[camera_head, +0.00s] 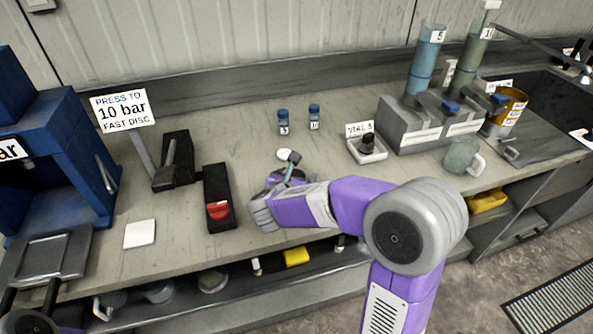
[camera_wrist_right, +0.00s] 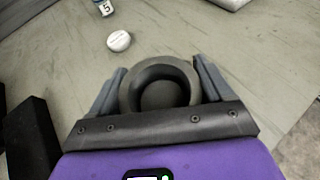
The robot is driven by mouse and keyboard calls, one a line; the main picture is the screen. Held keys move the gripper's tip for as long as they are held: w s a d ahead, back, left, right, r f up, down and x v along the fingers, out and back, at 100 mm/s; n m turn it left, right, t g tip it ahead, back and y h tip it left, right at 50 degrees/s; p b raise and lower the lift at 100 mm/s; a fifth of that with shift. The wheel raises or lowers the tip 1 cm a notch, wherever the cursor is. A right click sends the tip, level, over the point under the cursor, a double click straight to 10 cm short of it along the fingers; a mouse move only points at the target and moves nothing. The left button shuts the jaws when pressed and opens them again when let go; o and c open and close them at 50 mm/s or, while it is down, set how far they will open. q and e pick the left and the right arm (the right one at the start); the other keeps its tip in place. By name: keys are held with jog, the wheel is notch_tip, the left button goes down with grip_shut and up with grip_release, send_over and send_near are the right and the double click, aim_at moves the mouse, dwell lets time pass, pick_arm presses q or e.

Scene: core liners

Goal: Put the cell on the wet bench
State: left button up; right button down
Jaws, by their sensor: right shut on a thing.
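My right gripper (camera_head: 284,177) is low over the middle of the bench, partly hidden by its own wrist in the head view. In the right wrist view the gripper (camera_wrist_right: 160,90) is shut on a dark grey, round, hollow piece (camera_wrist_right: 135,92), which I take to be the cell. Its open top faces the camera, and a finger sits on each side. I cannot tell whether it touches the bench. The bench part with a dark sink (camera_head: 545,105), likely the wet bench, is at the far right.
A white round cap (camera_wrist_right: 119,41) lies just beyond the gripper. Two small vials (camera_head: 283,122) (camera_head: 314,117) stand behind it. A black device with a red knob (camera_head: 218,208) is close on the left. A vials tray (camera_head: 367,150), grey cylinder stand (camera_head: 425,125) and mug (camera_head: 461,156) stand right.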

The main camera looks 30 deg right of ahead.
jog(key=shift+f, duration=0.65)
jog(key=shift+f+b, duration=0.15)
jog(key=shift+b, duration=0.15)
grip_release()
jog(key=shift+f, duration=0.15)
jog(key=shift+s+a+r+p, duration=0.2)
jog(key=shift+a+r+p, duration=0.1)
jog(key=shift+r, duration=0.1)
jog(key=p+v, duration=0.2)
jog(key=v, duration=0.9)
